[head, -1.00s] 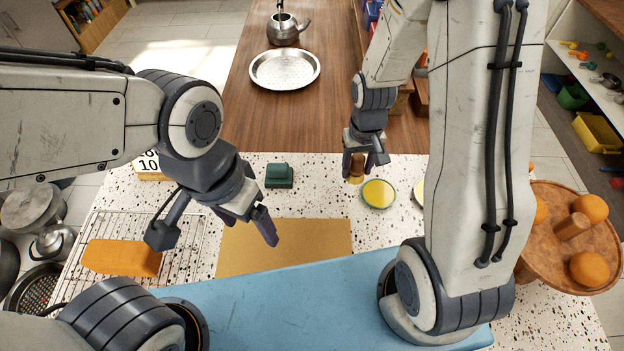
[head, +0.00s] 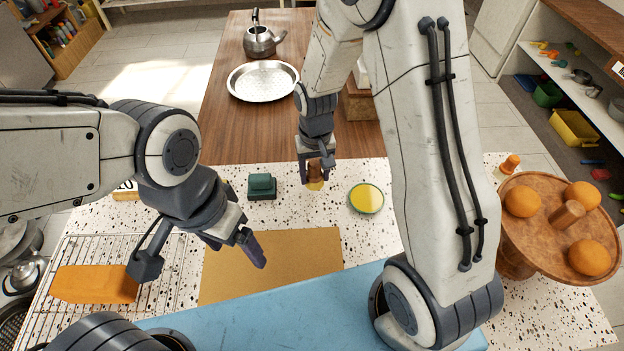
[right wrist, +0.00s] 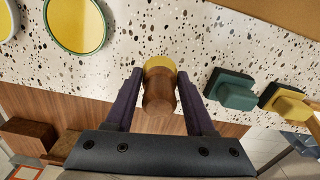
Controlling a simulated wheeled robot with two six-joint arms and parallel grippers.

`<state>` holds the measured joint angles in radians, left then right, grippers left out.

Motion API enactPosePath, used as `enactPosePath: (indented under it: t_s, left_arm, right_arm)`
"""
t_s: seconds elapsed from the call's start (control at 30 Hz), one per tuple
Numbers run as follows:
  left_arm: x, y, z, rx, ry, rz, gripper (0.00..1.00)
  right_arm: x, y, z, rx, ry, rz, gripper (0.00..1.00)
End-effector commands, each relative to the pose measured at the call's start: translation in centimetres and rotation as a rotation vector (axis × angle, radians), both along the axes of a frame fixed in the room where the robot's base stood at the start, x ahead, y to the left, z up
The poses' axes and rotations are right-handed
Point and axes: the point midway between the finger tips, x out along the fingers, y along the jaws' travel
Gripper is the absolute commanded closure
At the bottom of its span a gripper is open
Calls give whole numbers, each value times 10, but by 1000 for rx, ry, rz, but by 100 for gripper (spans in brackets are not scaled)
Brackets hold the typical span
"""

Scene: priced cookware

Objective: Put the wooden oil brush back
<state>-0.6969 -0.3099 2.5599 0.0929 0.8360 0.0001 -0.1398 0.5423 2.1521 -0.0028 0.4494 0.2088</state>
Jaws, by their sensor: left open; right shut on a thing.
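The wooden oil brush (head: 315,172) has a brown handle and a yellow lower end. My right gripper (head: 316,180) is shut on its handle over the far part of the speckled counter, between a green block and a yellow dish. In the right wrist view the brush (right wrist: 158,92) sits between the two dark fingers, its yellow end pointing away from the camera. I cannot tell whether the yellow end touches the counter. My left gripper (head: 236,245) is open and empty above the brown board.
A green-rimmed yellow dish (head: 366,198) is right of the brush, the green block (head: 262,186) left. A wooden stand (head: 530,238) with orange balls and a peg is at right. A wire rack (head: 165,262) holds an orange block. The brown board (head: 300,255) is bare.

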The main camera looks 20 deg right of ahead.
Motion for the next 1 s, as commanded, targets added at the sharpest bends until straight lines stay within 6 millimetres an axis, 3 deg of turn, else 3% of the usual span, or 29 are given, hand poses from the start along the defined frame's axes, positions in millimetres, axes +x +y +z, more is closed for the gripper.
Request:
enactPosePath:
  t_s: [0.17,0.5,0.87,0.9,0.97,1.0]
  left_arm:
    - [0,0,4,0,0,0,16]
    - [0,0,13,0,0,1,16]
    - [0,0,9,0,0,1,16]
    - [0,0,10,0,0,1,16]
    - [0,0,10,0,0,1,16]
    - [0,0,10,0,0,1,16]
  right_arm:
    - [9,6,-8,0,0,-1,90]
    - [8,5,-46,0,1,-2,90]
    - [9,6,-51,0,-1,-1,90]
    - [9,6,-50,0,-1,-1,38]
    - [9,6,-50,0,-1,-1,15]
    - [9,6,-50,0,-1,-1,15]
